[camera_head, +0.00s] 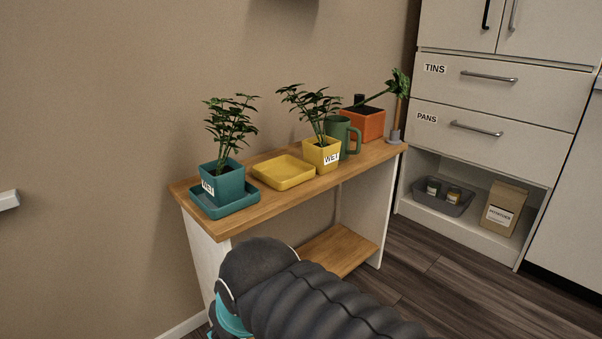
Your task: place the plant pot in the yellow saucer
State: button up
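The yellow saucer (284,173) is a square, shallow dish. It stands empty near the middle of the wooden-topped table. A yellow square plant pot (319,153) with a leafy plant and a "WET" label stands upright just right of the saucer, on the table top. A teal plant pot (222,180) with a similar plant and a label stands in a teal saucer (241,203) at the table's left end. My arm shows at the bottom, in front of the table, in a dark ribbed sleeve. My gripper is not in view.
The wooden table (284,204) stands against the wall. A green mug (339,131) is close behind the yellow pot. A white cabinet (487,120) stands further right.

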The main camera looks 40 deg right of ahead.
aim_at(288, 174)
jog(key=u, duration=1.3)
jog(key=k, duration=1.15)
jog(key=z, duration=1.85)
jog(key=i, duration=1)
jog(key=u, duration=0.05)
